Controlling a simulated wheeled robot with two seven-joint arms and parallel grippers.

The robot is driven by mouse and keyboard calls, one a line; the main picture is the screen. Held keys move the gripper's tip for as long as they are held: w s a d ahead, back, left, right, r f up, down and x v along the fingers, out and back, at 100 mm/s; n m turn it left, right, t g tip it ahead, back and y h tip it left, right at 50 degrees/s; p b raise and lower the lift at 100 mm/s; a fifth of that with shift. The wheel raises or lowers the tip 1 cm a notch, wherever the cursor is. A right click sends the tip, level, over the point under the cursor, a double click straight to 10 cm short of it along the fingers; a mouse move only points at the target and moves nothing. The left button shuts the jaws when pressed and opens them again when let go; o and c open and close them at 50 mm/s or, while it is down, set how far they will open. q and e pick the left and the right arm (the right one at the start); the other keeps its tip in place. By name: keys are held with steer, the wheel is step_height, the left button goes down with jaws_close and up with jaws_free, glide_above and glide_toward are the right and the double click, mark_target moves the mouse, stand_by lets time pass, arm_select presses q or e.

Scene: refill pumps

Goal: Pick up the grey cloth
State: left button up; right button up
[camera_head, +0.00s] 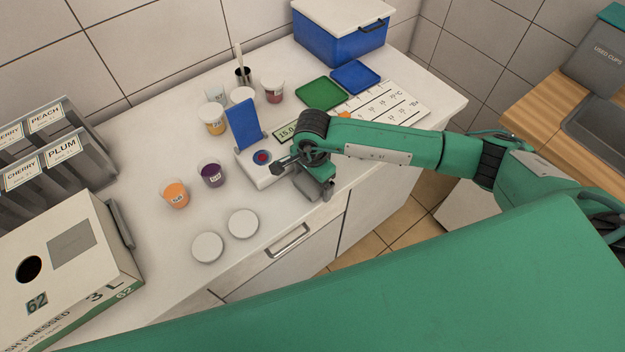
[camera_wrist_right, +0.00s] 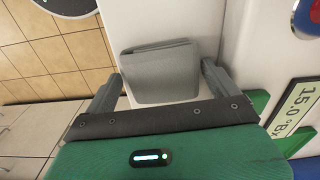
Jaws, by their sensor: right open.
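The grey cloth (camera_wrist_right: 160,72) is a folded, roughly square pad on the white counter in the right wrist view. My right gripper (camera_wrist_right: 163,84) is open, with one finger on each side of the cloth and a small gap at both sides. In the head view my right gripper (camera_head: 306,178) is low over the counter's front edge, and it hides the cloth there. I cannot tell the height of the fingers above the counter. My left gripper is not in view.
A white device with a blue panel (camera_head: 244,125) and a 15.0 display (camera_head: 287,131) stands close behind the gripper. Orange (camera_head: 175,194) and purple (camera_head: 212,173) cups and two white discs (camera_head: 208,247) (camera_head: 243,223) are to the left. A green tray (camera_head: 321,93) lies behind.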

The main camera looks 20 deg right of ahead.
steer(key=c, duration=1.1)
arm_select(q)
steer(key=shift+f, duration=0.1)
arm_select(e)
steer(key=shift+o, duration=0.2)
steer(key=shift+r, duration=0.15)
